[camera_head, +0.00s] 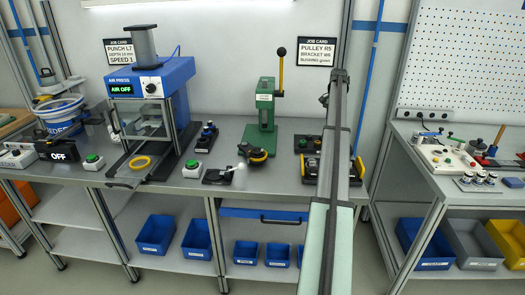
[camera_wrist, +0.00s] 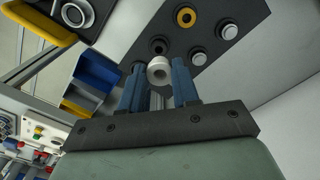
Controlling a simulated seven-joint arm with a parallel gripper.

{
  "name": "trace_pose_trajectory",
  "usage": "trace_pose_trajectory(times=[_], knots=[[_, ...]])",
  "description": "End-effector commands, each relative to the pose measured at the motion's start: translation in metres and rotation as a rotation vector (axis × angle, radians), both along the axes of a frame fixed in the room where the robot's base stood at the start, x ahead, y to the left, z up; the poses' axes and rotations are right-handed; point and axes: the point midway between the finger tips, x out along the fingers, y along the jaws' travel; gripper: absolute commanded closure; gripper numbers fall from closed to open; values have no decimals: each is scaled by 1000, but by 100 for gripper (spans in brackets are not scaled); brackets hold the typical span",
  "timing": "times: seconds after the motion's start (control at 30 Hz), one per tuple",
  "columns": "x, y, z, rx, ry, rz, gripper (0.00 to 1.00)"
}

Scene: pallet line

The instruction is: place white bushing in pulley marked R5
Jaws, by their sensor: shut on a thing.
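In the wrist view a small white bushing (camera_wrist: 160,71) is between the two blue fingertips of my gripper (camera_wrist: 158,72), which is shut on it. The bushing's open end faces the camera. Beyond it is a dark plate (camera_wrist: 172,28) with several round parts. A grey round part (camera_wrist: 77,14), perhaps a pulley, shows in a yellow-edged tray at the upper left. No R5 mark is readable on any part. In the head view my arm stands across the right of the bench and the gripper cannot be made out.
A green press (camera_head: 265,115) and a blue air press (camera_head: 150,78) stand on the bench (camera_head: 215,150). Blue bins (camera_head: 196,239) sit below. A blue bin also shows in the wrist view (camera_wrist: 98,68).

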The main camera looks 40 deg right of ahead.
Motion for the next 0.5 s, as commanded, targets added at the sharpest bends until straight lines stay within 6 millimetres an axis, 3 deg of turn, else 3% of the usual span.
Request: trace_pose_trajectory(times=[0.03,0.5], knots=[[13,24,2,-1,-1,0,98],[109,205,22,-1,-1,-51,98]])
